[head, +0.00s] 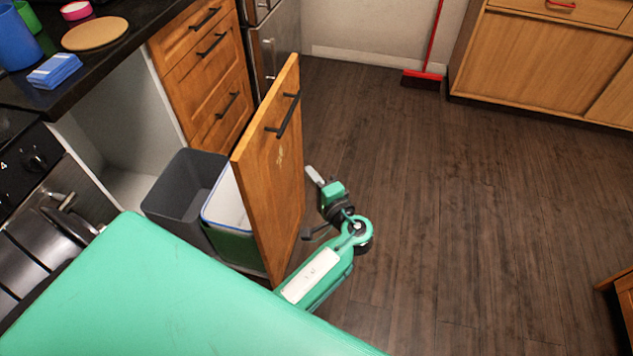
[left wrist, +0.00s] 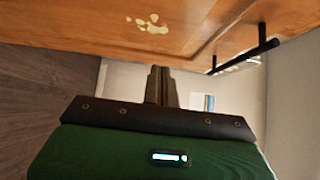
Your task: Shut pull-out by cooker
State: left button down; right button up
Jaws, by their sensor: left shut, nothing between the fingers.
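The pull-out (head: 268,185) by the cooker stands open, its wooden front out past the neighbouring drawers. Its front carries a black bar handle (head: 284,116) near the top and a pale worn patch. My left gripper (head: 312,175) is on the outer side of the front, below the handle. In the left wrist view its fingers (left wrist: 160,74) are shut and empty, close to the wooden front (left wrist: 100,25); I cannot tell whether they touch. My right gripper is out of view.
Wooden drawers (head: 205,75) stand beyond the pull-out. The wooden floor (head: 430,200) is clear to the right. A red broom (head: 424,75) leans at the back wall.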

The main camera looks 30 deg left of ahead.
aim_at(280, 149)
pick_arm(q)
jog(key=a, duration=0.2)
jog(key=w+a, duration=0.1)
jog(key=a, duration=0.2)
jog(key=w+a, duration=0.1)
jog(key=a, duration=0.2)
jog(key=shift+p, duration=0.35)
jog(key=shift+s+a, duration=0.1)
jog(key=shift+a, duration=0.15)
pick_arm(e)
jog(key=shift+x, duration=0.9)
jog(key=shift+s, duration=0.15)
